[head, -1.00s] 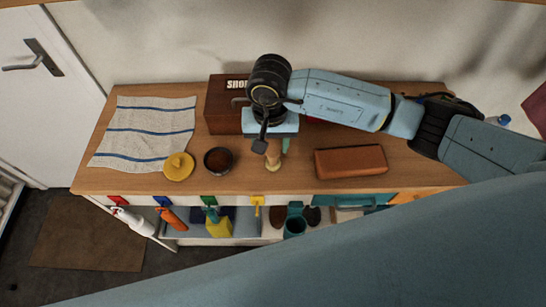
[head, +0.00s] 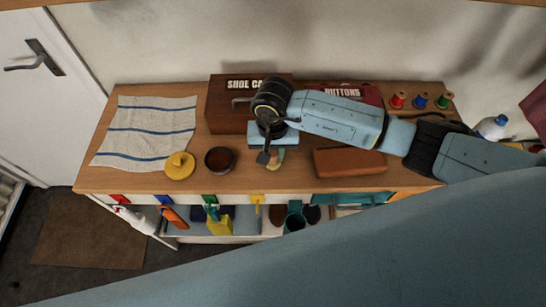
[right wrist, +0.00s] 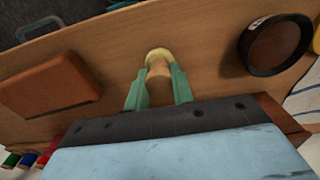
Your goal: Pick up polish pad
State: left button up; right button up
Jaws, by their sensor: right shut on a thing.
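The polish pad, a small wooden-handled piece with a pale yellowish end (right wrist: 158,56), is between the green fingers of my right gripper (right wrist: 158,88) in the right wrist view. The fingers are shut on its tan handle. In the head view the right gripper (head: 273,155) points down over the wooden bench top, and the pad is mostly hidden by the hand. I cannot tell whether the pad still touches the bench. My left gripper is not in view.
A dark round tin (head: 219,160) and a yellow lid (head: 180,166) lie left of the gripper. A brown brick-like block (head: 349,163) lies right. A shoe-care box (head: 228,107) and a red buttons box (head: 366,95) stand behind. A striped cloth (head: 145,132) lies far left.

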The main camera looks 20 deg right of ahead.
aim_at(273, 151)
notch_tip(273, 151, up, 10)
jog(key=shift+r+b, duration=0.1)
jog(key=shift+b, duration=0.45)
jog(key=o, duration=0.4)
jog(key=c, duration=0.3)
